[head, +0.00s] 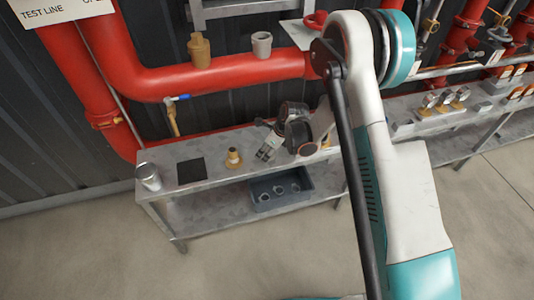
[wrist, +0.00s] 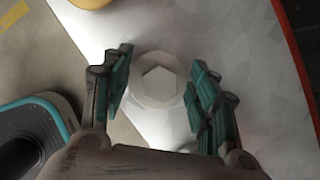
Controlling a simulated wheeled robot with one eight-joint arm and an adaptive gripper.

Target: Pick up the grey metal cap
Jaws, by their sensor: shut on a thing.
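The grey metal cap (wrist: 160,82) shows in the wrist view as a pale round piece with a hexagon in its middle. My gripper (wrist: 160,88) has one finger on each side of it and is shut on it. The cap is over the pale bench top; whether it touches the top cannot be told. In the head view my gripper (head: 268,148) is low over the middle of the bench, and the cap cannot be made out there.
The metal bench (head: 210,183) carries a brass fitting (head: 233,158), a dark square (head: 190,170) and a silver can (head: 149,177). A dark bin (head: 280,205) sits on the lower shelf. A red pipe (head: 230,77) runs behind, with brown and grey fittings on top.

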